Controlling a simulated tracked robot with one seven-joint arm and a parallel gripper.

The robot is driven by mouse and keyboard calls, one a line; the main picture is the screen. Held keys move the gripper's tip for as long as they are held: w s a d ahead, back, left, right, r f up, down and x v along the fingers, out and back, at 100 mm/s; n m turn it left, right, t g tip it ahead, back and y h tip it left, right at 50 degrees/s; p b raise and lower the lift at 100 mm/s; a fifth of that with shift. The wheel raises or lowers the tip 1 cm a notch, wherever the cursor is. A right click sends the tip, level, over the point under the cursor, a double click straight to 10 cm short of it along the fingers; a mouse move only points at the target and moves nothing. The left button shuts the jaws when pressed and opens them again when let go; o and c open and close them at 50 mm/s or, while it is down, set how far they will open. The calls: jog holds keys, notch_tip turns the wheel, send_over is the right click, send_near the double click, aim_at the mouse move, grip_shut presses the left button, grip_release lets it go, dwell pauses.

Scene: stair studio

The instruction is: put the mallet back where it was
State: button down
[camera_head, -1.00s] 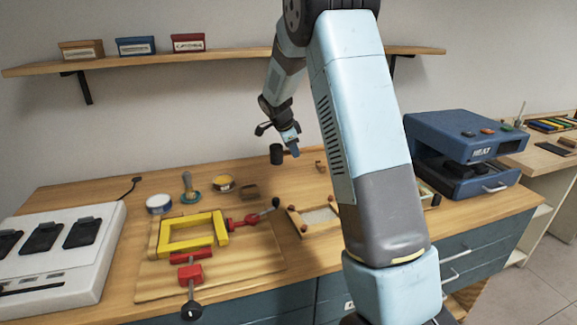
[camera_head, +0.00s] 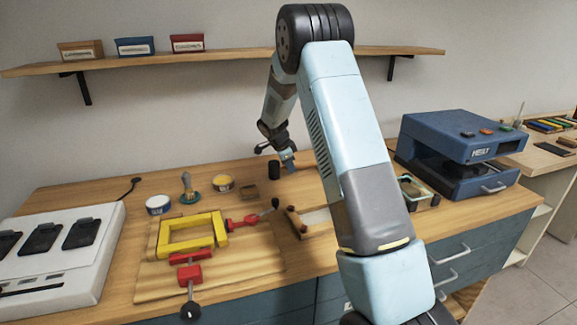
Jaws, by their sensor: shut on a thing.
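My gripper (camera_head: 289,168) is at the back of the workbench, left of my upper arm, and looks small here. It is shut on the mallet, whose dark cylindrical head (camera_head: 274,169) shows just left of the fingers, low over the bench or on it. I cannot tell whether the head touches the wood. The handle is hidden or too small to make out.
A yellow frame with red clamps (camera_head: 192,233) lies on a wooden board at front left. A tray (camera_head: 310,222) is partly behind my arm. A blue heat press (camera_head: 462,150) stands right.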

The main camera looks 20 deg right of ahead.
jog(key=c, duration=1)
grip_release()
jog(key=shift+o, duration=0.2)
jog(key=v, duration=1.2)
jog(key=s+r+n+y, duration=0.1)
jog(key=s+r+n, duration=0.2)
jog(key=s+r, duration=0.6)
jog(key=s+r+n+t+y, duration=0.1)
jog(key=s+r+n, duration=0.45)
jog(key=s, duration=0.75)
jog(key=s+a+n+t+y, duration=0.2)
jog(key=s+n, duration=0.8)
jog(key=s, duration=1.4)
jog(key=shift+s+a+r, duration=0.15)
jog(key=shift+s+r, duration=0.1)
jog(key=shift+r, duration=0.2)
